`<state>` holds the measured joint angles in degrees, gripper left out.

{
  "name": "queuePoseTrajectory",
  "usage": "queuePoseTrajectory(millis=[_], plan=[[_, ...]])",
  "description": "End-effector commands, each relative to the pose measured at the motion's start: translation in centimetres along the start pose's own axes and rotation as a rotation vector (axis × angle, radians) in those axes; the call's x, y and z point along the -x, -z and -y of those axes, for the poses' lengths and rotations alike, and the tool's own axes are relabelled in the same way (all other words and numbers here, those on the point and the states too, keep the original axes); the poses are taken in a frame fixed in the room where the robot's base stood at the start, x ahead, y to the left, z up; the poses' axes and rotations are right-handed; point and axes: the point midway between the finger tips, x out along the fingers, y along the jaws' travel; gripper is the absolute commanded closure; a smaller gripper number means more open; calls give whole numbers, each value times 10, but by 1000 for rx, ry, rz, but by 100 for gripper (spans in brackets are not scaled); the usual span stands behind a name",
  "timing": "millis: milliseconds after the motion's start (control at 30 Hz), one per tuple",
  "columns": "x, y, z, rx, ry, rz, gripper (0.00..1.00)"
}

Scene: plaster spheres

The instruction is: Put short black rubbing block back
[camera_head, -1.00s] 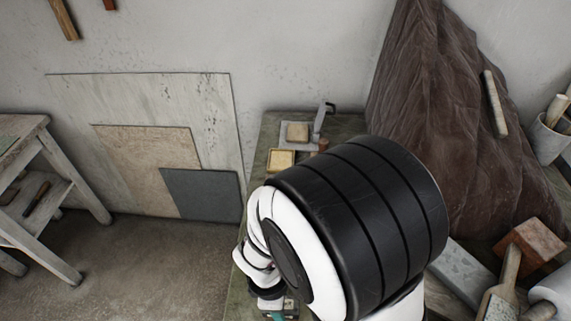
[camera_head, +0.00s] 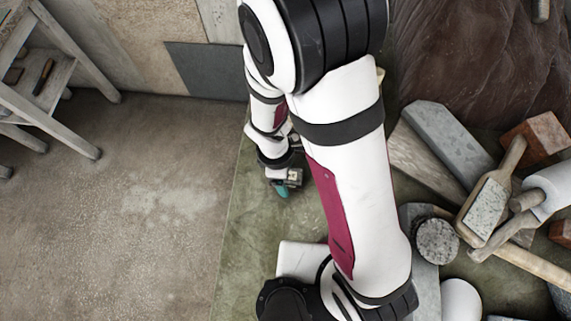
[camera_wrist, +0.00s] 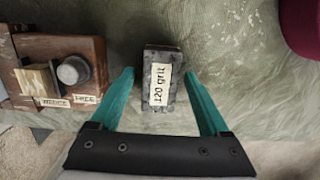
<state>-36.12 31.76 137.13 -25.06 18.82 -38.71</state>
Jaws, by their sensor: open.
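A short black block (camera_wrist: 161,78) with a pale "120 grit" label lies on the greenish bench top in the wrist view. My gripper (camera_wrist: 158,76) is open, with one teal finger to the left of the block and one to the right. Gaps show between both fingers and the block. In the head view my gripper (camera_head: 283,187) is low over the left part of the bench, and my arm hides much of the bench. I cannot make out the black block there.
A reddish-brown wooden fixture (camera_wrist: 60,62) with a pale wedge, a grey knob and small labels is left of the block. A dark red rounded thing (camera_wrist: 303,25) is at upper right. Tools and blocks, including a grey slab (camera_head: 447,142), crowd the bench's right side.

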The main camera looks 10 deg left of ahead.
Motion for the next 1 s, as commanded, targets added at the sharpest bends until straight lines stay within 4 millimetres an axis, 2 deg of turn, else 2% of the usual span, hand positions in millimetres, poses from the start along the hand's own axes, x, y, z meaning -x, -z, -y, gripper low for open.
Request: queuePoseTrajectory(millis=[167, 500, 700, 767, 867, 900, 1000], plan=[[12, 0, -1, -2, -4, -1, 20], [97, 0, 0, -1, -5, -5, 20], [125, -5, 0, -46, 2, -6, 20], [138, -25, 2, -245, 15, -22, 20], [166, -77, 21, -865, 78, -70, 20], [176, -93, 34, -1126, 114, -90, 20], [191, -116, 66, -1676, 212, -132, 20]])
